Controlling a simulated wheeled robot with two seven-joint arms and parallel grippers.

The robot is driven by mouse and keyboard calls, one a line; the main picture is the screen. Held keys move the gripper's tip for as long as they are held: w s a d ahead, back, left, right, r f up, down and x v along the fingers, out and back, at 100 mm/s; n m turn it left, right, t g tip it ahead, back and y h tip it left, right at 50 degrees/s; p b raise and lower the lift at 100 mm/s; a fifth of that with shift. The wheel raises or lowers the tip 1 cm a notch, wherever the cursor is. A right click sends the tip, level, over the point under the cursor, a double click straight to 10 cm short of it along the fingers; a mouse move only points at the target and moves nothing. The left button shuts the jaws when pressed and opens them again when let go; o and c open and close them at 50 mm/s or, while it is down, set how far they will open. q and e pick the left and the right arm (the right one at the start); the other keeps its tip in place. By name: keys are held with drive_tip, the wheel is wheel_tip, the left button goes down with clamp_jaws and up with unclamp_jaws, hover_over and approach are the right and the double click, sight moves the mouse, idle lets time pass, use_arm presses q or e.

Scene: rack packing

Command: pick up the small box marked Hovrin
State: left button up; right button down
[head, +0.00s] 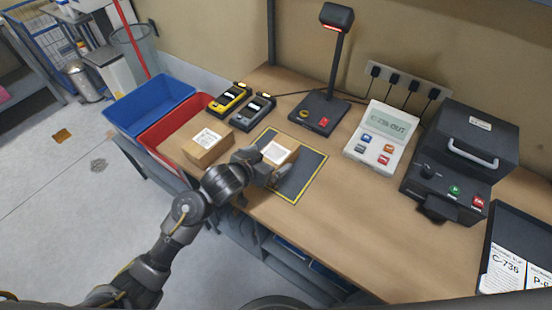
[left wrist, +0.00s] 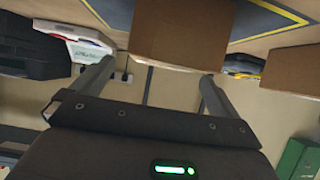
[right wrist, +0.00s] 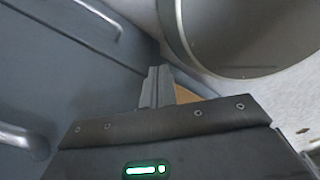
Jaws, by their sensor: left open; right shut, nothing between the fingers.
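A small cardboard box (head: 280,151) with a white label sits on the dark, yellow-edged mat (head: 305,174). A second cardboard box (head: 207,149) with a white label stands on the bare table to its left. The print on both labels is too small to read, so I cannot tell which is marked Hovrin. My left gripper (head: 264,171) is open, close at the near side of the box on the mat. In the left wrist view that box (left wrist: 180,35) shows between the spread fingers; contact is unclear. My right gripper (right wrist: 157,87) is shut and empty.
Blue (head: 150,103) and red (head: 172,128) bins stand at the table's left end. Two handheld devices (head: 252,110), a lamp-like scanner stand (head: 335,70), a display unit (head: 381,142) and a dark machine (head: 460,155) line the back.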

sight(275, 154)
use_arm(q)
drive_tip(key=shift+p+x, duration=0.7)
drive_tip(key=shift+x, duration=1.95)
drive_tip(key=shift+w+a+r, duration=0.15)
drive_tip(key=c, duration=1.1)
